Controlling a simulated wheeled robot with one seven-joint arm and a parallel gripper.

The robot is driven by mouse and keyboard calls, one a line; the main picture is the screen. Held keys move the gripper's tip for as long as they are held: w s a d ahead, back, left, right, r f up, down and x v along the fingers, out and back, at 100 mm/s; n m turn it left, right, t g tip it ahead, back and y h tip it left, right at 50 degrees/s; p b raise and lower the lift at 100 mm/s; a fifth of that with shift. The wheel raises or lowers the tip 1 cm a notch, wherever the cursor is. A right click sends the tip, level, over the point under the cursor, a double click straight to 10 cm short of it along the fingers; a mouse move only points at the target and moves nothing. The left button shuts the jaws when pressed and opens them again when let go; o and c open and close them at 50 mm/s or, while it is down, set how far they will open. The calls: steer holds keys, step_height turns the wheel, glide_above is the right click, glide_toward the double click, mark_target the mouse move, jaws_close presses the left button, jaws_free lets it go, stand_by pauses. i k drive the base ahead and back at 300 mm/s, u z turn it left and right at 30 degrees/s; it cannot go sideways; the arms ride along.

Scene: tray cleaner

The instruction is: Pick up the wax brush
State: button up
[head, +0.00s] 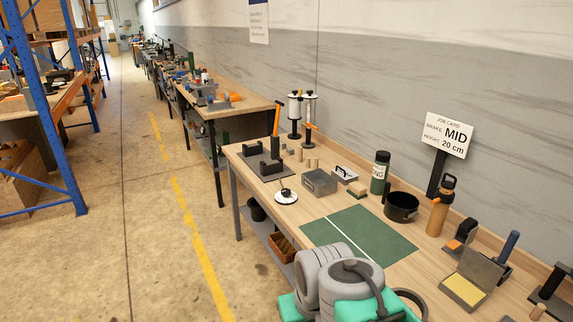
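I cannot tell for sure which thing is the wax brush. A small dark tool with a thin upright handle (285,189) rests on a round white dish (278,198) near the bench's left edge. A blue-handled tool (508,246) stands tilted at the right, behind an open grey case with a yellow pad (464,289). Bristles cannot be made out on either. My grey and green arm links fill the bottom centre and cover the bench's near edge. My gripper's fingers do not show.
The wooden bench (315,212) carries a green mat (352,232), mostly bare. Around it stand a grey metal box (319,182), a dark green bottle (379,172), a black pot (402,207) and an orange bottle (441,206). Open floor (150,230) lies left.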

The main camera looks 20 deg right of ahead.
mark_target(514, 235)
steer(key=z, duration=0.6)
steer(key=i, duration=1)
steer(key=u, duration=0.1)
steer(key=k, duration=0.95)
steer(key=u, duration=1)
steer(key=i, duration=0.8)
steer(key=z, duration=2.9)
steer(key=i, duration=0.5)
steer(key=z, duration=0.2)
